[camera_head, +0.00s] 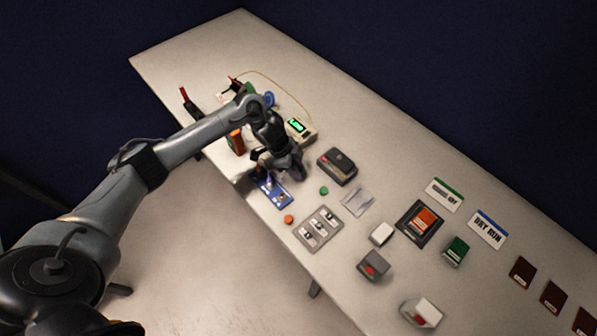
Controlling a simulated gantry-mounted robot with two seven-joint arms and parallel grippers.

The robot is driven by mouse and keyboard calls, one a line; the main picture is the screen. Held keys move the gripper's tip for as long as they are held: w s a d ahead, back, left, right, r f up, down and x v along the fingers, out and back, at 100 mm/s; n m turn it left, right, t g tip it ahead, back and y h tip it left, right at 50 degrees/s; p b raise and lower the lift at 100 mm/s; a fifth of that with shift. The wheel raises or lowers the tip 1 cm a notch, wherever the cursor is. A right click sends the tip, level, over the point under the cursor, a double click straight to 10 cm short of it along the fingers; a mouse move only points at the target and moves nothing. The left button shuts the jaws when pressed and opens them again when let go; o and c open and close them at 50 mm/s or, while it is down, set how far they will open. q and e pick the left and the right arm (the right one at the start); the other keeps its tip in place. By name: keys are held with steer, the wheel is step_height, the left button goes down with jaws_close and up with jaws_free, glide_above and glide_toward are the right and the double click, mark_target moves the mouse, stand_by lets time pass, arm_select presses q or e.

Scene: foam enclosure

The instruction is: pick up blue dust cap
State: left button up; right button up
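My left gripper (264,172) points down over the near edge of the table, just above a blue tray (283,199) with small light parts on it. The fingers are small and dark, so I cannot tell whether they are open or shut. I cannot make out a blue dust cap for certain; it may be hidden at the gripper or blend in with the blue tray. A green cap (324,190) and an orange cap (288,219) lie loose on the table near the tray. My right gripper is not in view.
A grey tray with slots (318,230), a dark grey box (337,166) and a clear bag (357,201) lie right of the gripper. A meter with a green screen (299,128) stands behind. Labelled cards and boxes fill the right side.

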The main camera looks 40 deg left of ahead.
arm_select(q)
jaws_close()
